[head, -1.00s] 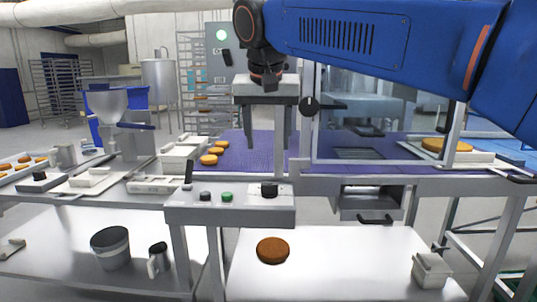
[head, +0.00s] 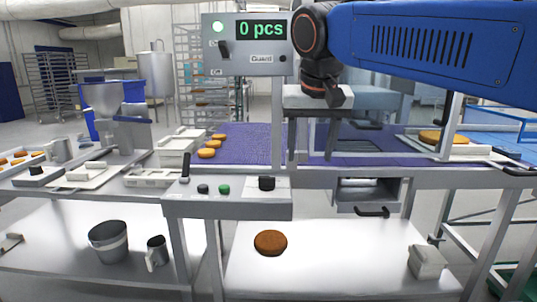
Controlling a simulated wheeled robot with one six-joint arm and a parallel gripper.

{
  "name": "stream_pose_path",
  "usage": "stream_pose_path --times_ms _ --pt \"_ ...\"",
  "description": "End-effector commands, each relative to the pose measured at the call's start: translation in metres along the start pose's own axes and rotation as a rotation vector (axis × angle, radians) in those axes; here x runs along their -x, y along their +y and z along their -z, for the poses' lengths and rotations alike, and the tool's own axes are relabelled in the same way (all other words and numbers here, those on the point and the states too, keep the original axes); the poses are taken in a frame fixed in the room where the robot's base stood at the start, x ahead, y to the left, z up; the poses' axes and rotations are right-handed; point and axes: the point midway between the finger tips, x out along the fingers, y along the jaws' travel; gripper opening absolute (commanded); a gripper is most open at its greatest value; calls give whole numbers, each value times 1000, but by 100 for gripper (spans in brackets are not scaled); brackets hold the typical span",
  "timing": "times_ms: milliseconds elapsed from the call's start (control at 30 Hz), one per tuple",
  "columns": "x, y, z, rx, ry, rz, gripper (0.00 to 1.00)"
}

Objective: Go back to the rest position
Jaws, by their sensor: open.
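My gripper (head: 311,150) hangs from the blue arm at the upper middle right of the head view, pointing down in front of the purple belt (head: 240,143). Its two fingers are apart and nothing shows between them. A single brown round (head: 270,243) lies on the lower white table (head: 330,275), well below the gripper. Several orange-brown rounds (head: 207,153) sit at the left end of the belt, clear of the gripper.
A control panel (head: 228,205) with knobs and a green button juts out in front of the belt. A display box (head: 248,45) reads "0 pcs". A bucket (head: 108,242) and a jug (head: 156,253) stand lower left; a white container (head: 426,262) stands lower right. Another round (head: 430,137) lies at right.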

Motion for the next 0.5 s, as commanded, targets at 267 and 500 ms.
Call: stream_pose_path --times_ms 267,500 --pt "-54 95 -81 13 -4 8 56" --pt "-108 153 -166 18 6 14 56"
